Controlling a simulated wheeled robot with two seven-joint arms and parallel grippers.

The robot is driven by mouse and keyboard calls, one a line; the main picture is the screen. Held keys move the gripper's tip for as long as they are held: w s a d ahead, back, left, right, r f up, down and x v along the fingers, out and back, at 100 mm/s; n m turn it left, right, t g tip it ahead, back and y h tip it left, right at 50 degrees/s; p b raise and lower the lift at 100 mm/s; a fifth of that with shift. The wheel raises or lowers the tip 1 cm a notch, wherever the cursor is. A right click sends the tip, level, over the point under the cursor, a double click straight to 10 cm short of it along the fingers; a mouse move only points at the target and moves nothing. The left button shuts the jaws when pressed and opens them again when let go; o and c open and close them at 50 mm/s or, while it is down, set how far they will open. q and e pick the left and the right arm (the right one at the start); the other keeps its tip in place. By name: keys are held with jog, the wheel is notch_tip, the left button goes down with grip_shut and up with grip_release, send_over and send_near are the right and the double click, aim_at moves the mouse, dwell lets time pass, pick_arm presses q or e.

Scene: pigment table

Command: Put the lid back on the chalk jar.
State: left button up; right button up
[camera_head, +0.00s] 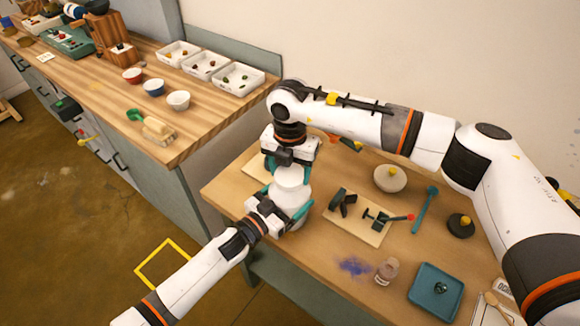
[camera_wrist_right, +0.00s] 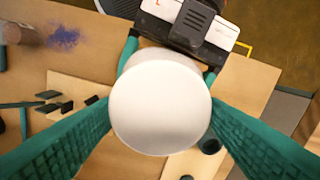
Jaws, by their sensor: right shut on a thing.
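The white chalk jar (camera_head: 291,199) stands upright near the table's left edge. My left gripper (camera_head: 284,208) reaches in from the lower left, with its teal fingers on either side of the jar body. My right gripper (camera_head: 288,178) points down over the jar and is shut on the white round lid (camera_wrist_right: 160,112), which fills the middle of the right wrist view. The lid is right above the jar mouth and hides it. I cannot tell whether lid and jar touch. The left gripper (camera_wrist_right: 170,68) also shows behind the lid in the right wrist view.
A wooden counter (camera_head: 110,85) stands at the left.

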pick_arm(q)
jog(key=c, duration=0.5)
pick_arm(e)
jog(key=m, duration=1)
jog(key=shift+f, duration=0.1)
jog(key=m, duration=0.3)
jog(key=shift+m, duration=0.4)
jog(key=shift+s+a+m, duration=0.1)
jog(key=shift+a+m, duration=0.05)
jog(key=shift+m, duration=0.75)
pick_arm(q)
jog(key=shift+f, duration=0.1)
pick_arm(e)
jog(key=shift+a+m, duration=0.5)
jog(key=shift+m, duration=0.5)
pick_arm(q)
jog(key=shift+s+d, duration=0.1)
pick_arm(e)
jog(key=shift+d+m, duration=0.35)
jog(key=shift+m, duration=0.45)
jog(key=shift+d, duration=0.15)
